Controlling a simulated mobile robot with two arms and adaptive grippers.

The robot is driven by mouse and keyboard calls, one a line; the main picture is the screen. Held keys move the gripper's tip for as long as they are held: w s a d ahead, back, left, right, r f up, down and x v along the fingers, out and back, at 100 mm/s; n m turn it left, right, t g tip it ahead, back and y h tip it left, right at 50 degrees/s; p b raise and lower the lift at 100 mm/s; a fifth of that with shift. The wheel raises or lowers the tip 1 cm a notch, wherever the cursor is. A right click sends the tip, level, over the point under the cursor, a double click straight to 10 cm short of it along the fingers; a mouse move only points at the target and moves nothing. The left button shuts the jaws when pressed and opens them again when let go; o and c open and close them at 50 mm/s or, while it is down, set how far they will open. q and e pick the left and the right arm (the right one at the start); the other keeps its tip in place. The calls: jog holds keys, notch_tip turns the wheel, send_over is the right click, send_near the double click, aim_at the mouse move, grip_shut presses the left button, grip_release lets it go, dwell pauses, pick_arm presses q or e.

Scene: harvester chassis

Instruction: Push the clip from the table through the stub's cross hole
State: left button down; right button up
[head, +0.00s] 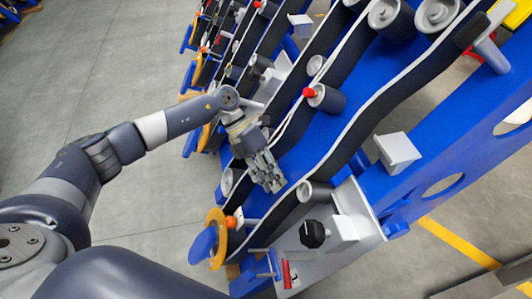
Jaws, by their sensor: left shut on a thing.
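My left gripper (273,181) reaches in from the left, over the blue chassis between the dark belts. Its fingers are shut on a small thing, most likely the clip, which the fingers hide. I cannot make out its shape or how it sits. The stub with the cross hole cannot be told for certain among the many small fittings; no cross hole is visible at this size. The table is not recognisable in view. My right gripper is not in view.
Dark belts run over grey rollers (319,191) close to the gripper. A red-capped roller (325,98) lies above it. An orange ring (217,240) is at lower left. Bare floor (110,75) lies left.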

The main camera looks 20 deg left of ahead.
pick_arm(q)
jog(key=w+a+n+t+h+b, duration=0.1)
jog(key=w+a+n+t+b, duration=0.2)
jog(key=w+n+t, duration=0.7)
jog(key=shift+w+a+n+h+b, duration=0.35)
jog(key=shift+a+n, duration=0.35)
jog(key=shift+a, duration=0.55)
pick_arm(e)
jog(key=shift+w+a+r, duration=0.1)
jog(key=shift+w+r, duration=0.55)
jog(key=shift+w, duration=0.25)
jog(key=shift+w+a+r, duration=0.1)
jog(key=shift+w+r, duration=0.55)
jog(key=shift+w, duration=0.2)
pick_arm(q)
jog(key=shift+s+r, duration=0.1)
jog(key=f+b, duration=0.1)
jog(key=a+f, duration=0.1)
jog(key=s+a+f+b, duration=0.1)
jog(key=f, duration=0.1)
jog(key=shift+s+b, duration=0.1)
jog(key=shift+b, duration=0.2)
jog(key=shift+s+a+f, duration=0.1)
jog(key=shift+a+f, duration=0.05)
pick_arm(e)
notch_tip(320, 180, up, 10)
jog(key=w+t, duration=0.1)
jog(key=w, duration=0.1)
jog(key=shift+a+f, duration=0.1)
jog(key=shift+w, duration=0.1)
